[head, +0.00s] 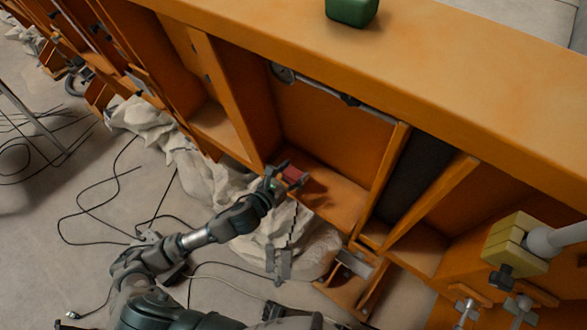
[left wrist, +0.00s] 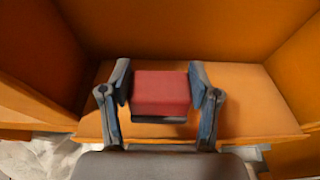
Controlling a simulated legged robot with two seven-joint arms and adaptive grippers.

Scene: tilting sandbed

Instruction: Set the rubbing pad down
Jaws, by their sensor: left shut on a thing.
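The rubbing pad (head: 296,175), a small red block with a dark underside, is between the fingers of my left gripper (head: 275,180). The left wrist view shows the pad (left wrist: 161,93) with one finger of the gripper (left wrist: 161,95) against each side. The gripper is shut on it. The pad is at the open front of an orange compartment, over its floor board (head: 335,197). I cannot tell whether the pad touches the board. I cannot make out my right gripper.
Orange walls enclose the compartment, and a metal rod (head: 345,99) crosses its back. A green block (head: 351,11) sits on the top ledge. Pale crumpled bags (head: 205,175) and black cables (head: 70,215) lie on the floor. A yellow block (head: 514,243) is at the right.

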